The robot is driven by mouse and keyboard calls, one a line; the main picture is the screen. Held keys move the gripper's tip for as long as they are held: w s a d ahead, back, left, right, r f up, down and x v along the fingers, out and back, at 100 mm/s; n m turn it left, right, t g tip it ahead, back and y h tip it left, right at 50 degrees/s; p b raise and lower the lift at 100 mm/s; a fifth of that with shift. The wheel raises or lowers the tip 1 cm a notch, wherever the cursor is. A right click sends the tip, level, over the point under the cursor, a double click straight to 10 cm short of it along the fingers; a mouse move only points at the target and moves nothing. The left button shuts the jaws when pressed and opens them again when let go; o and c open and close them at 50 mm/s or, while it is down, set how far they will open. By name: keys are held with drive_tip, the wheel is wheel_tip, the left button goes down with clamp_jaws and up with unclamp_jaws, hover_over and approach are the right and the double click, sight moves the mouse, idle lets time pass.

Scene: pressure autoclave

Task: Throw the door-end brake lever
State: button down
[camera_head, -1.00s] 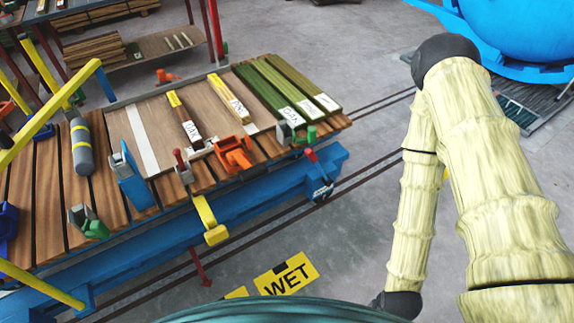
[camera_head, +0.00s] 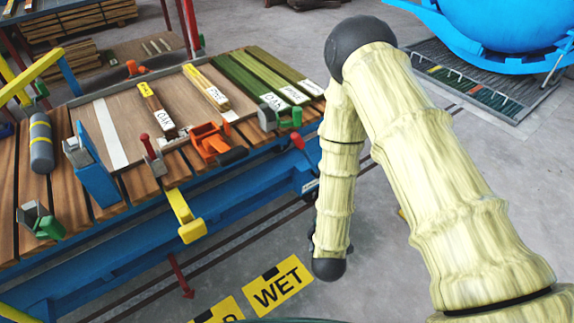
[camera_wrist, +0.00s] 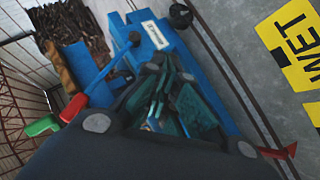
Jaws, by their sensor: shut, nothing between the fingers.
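The brake lever at the trolley's right end has a red grip (camera_head: 298,141) and slants above a blue bracket with a white label (camera_head: 310,185). In the wrist view its red grip (camera_wrist: 73,108) is at left, on a blue rod running up to a dark pivot; the white label (camera_wrist: 155,34) is beyond. My gripper (camera_wrist: 165,76) is shut and empty, pointing at the blue trolley end, with the red grip apart to its left. In the head view my arm stands beside the lever, and my gripper is not visible there.
The blue trolley (camera_head: 130,260) carries boards, clamps and a grey cylinder (camera_head: 40,142). A yellow lever (camera_head: 186,217) and a red pointer (camera_head: 181,278) stick out in front. A yellow WET sign (camera_head: 277,286) lies on the floor. The blue autoclave (camera_head: 510,25) stands at upper right.

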drive_tip(key=w+a+r+n+t+h+b, duration=0.1)
drive_tip(key=w+a+r+n+t+b, duration=0.2)
drive_tip(key=a, duration=0.4)
drive_tip(key=w+a+r+n+t+b, duration=0.4)
drive_tip(key=w+a+n+t+b, duration=0.2)
drive_tip(key=a+b, duration=0.2)
drive_tip(key=shift+r+t+h+b, duration=0.15)
drive_tip(key=shift+t+h+b, duration=0.15)
drive_tip(key=shift+t+h, duration=0.1)
drive_tip(key=shift+w, duration=0.1)
drive_tip(key=d+b+x, duration=0.2)
drive_tip(key=x, duration=1)
drive_tip(key=shift+d+r+b, duration=0.3)
drive_tip(key=shift+d+r, duration=0.1)
drive_tip(key=shift+r, duration=0.1)
drive_tip(key=shift+d+r, duration=0.1)
